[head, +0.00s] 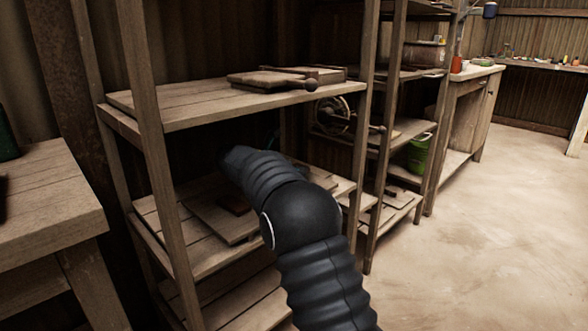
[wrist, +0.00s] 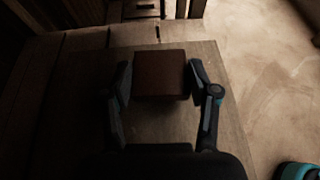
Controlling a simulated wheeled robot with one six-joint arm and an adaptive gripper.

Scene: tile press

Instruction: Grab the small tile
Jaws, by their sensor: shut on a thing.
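The small tile (wrist: 160,75) is a reddish-brown square block in the wrist view. It sits between the two fingers of my gripper (wrist: 160,82), which is shut on it. In the head view part of the tile (head: 234,204) shows as a dark reddish patch beside my arm, over a wooden board on the middle shelf. My arm hides the gripper fingers in the head view. I cannot tell whether the tile touches the board (wrist: 228,130) beneath it.
A workbench (head: 45,190) is at left. A green bucket (head: 418,153) stands on a farther shelf. Open floor (head: 480,240) lies at right.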

